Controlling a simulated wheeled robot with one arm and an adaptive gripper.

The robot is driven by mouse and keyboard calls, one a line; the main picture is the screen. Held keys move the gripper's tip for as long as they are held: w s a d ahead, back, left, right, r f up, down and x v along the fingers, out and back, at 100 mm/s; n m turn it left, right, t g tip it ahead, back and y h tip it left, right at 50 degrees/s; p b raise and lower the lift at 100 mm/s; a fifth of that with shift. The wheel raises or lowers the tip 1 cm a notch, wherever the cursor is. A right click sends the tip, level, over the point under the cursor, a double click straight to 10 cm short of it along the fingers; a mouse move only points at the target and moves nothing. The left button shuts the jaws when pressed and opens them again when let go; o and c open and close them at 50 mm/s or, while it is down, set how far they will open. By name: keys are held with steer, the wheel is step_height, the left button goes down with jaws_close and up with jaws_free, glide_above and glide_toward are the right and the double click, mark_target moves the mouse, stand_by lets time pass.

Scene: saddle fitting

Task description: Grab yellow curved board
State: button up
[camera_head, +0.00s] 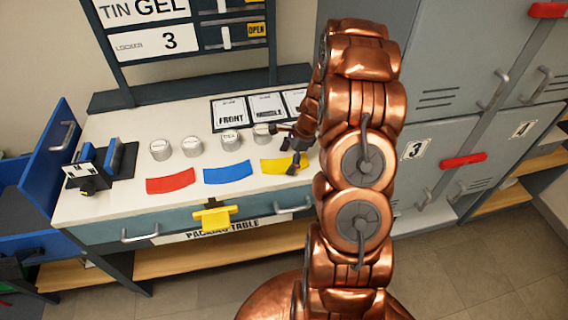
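The yellow curved board (270,166) lies flat on the white tabletop, at the right end of a row with a blue curved board (228,171) and a red curved board (170,181). My gripper (284,150) is over the right end of the yellow board. Its dark fingers look spread apart, one toward the silver cans and one down over the board. Nothing shows between them. The finger and my arm hide part of the board's right end. I cannot tell whether the finger touches it.
Several silver cans (191,146) stand behind the boards, with labelled cards (230,113) behind them. A black and blue fixture (110,160) stands at the left of the packing table (100,207). A yellow piece (215,217) hangs at the front edge. Grey lockers (440,150) stand at the right.

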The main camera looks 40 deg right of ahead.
steer(key=c, duration=1)
steer(key=shift+r, duration=0.1)
